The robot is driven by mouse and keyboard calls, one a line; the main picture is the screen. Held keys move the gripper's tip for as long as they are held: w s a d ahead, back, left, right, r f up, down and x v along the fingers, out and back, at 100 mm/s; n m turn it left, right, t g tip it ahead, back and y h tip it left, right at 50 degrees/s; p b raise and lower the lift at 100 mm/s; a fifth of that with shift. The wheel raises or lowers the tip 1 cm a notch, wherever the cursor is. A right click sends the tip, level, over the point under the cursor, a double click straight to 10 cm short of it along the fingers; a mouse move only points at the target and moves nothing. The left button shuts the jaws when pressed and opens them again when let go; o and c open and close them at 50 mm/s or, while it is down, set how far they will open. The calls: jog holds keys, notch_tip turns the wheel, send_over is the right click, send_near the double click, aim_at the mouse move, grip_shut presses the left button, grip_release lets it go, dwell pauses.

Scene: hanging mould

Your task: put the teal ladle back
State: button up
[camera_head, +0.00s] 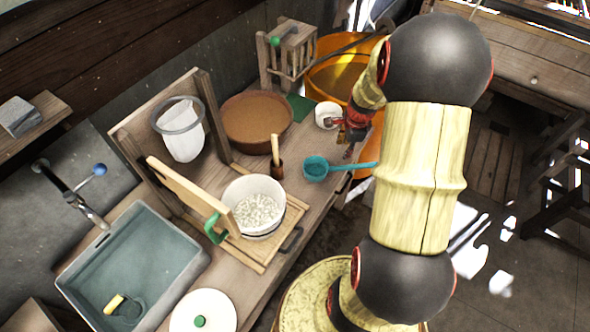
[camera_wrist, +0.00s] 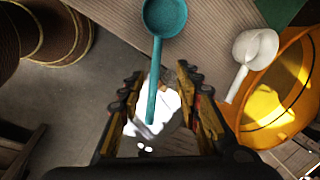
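The teal ladle (camera_head: 316,168) lies on the wooden counter near its right edge, with its handle sticking out past the edge over the floor. In the wrist view the ladle's bowl (camera_wrist: 164,16) is at the top, and its handle points down between my fingers. My gripper (camera_head: 352,130) is in the air near the counter's edge, beyond the ladle in the head view. In the wrist view my gripper (camera_wrist: 159,76) is open, with a gap on both sides of the handle. I see no contact with the ladle.
A white ladle (camera_wrist: 254,47) lies beside the orange tub (camera_head: 340,78). A brown bowl (camera_head: 257,120), a pot of white grains (camera_head: 256,209), a wooden holder with a stick (camera_head: 277,168) and a sink (camera_head: 132,266) are on the counter.

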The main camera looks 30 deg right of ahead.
jog(key=a+r+n+t, duration=0.2)
jog(key=a+r+n, duration=1)
jog(key=a+r, duration=0.65)
jog(key=s+a+r+n, duration=0.3)
jog(key=s+a+n, duration=0.3)
jog(key=a, duration=0.1)
jog(key=s+a+r+n+t+y, duration=0.1)
jog(key=s+a+r+n, duration=0.3)
jog(key=s+a, duration=0.3)
jog(key=shift+s+a+n, duration=0.2)
jog(key=shift+a+n, duration=0.1)
jog(key=shift+n, duration=0.6)
notch_tip(320, 180, down, 7)
jog(key=b, duration=0.7)
jog(key=shift+f, duration=0.15)
